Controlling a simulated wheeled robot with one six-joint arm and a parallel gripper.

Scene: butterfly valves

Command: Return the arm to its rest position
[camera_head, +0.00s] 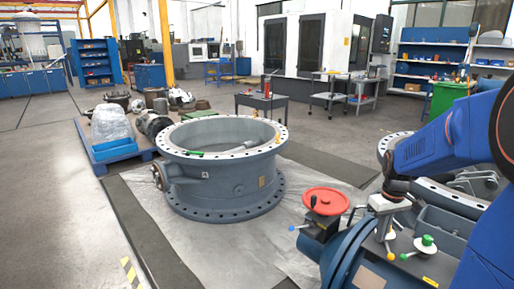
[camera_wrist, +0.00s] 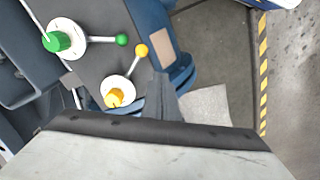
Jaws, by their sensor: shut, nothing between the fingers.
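My gripper (camera_head: 385,232) hangs from my blue arm at the right of the head view, pointing down over the valve equipment. It is shut and empty. In the wrist view its dark fingers (camera_wrist: 159,92) show near the middle. A yellow-knobbed lever handle (camera_wrist: 115,93) is just left of the fingers there; I cannot tell whether they touch. A green-knobbed lever handle (camera_wrist: 62,40) is farther up left; it also shows in the head view (camera_head: 427,243). A red handwheel (camera_head: 326,201) stands left of my gripper.
A large grey-blue flanged valve body (camera_head: 222,175) stands on a light sheet in the middle. A blue pallet (camera_head: 108,150) with parts lies behind it to the left. Blue valve bodies (camera_head: 345,262) crowd below my arm. The floor at the left (camera_head: 50,220) is clear.

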